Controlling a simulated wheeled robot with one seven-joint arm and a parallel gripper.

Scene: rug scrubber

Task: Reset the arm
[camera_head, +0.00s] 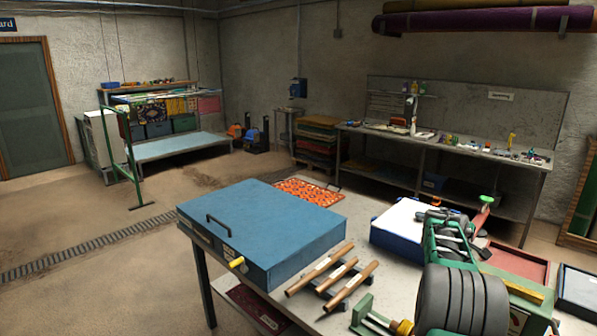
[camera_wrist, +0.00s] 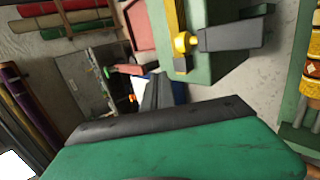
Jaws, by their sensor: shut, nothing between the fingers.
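My gripper (camera_wrist: 155,88) shows in the wrist view as dark fingers close together beyond a green body with a black edge. It is shut and holds nothing. In the head view my arm's green and dark grey parts stand at the lower right, over the worktable (camera_head: 385,290). They partly cover a blue box with a white top (camera_head: 395,222) and the things behind it. The exact fingertips are hard to pick out in the head view.
A large blue case (camera_head: 265,232) with a handle lies on the worktable's left. Several brown rods (camera_head: 340,278) lie beside it. A red tray (camera_head: 518,264) is at right. Open floor (camera_head: 95,280) lies at left.

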